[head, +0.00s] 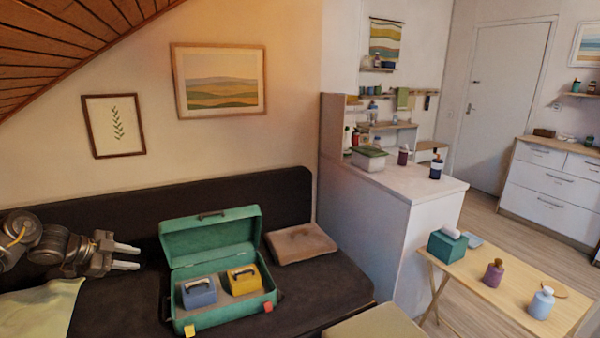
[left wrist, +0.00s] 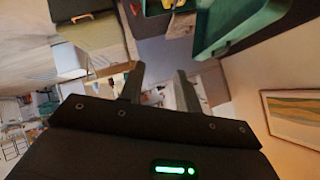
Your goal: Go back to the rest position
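My left gripper (head: 128,257) reaches in from the left in the head view, above the dark sofa bed and to the left of the green case. Its two fingers are apart with nothing between them. In the left wrist view the fingers (left wrist: 160,90) also stand apart and empty. The open green case (head: 222,318) sits on the bed with its lid raised. A blue box (head: 199,293) and a yellow box (head: 243,280) lie inside it, side by side. The case also shows at the top of the left wrist view (left wrist: 235,25). My right gripper is not in view.
The dark bed (head: 325,290) has a folded brown cloth (head: 300,243) to the right of the case and a pale pillow (head: 38,308) at the left. A wooden folding table (head: 500,292) with bottles and a teal box (head: 447,245) stands at the right. A white counter (head: 405,185) is behind.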

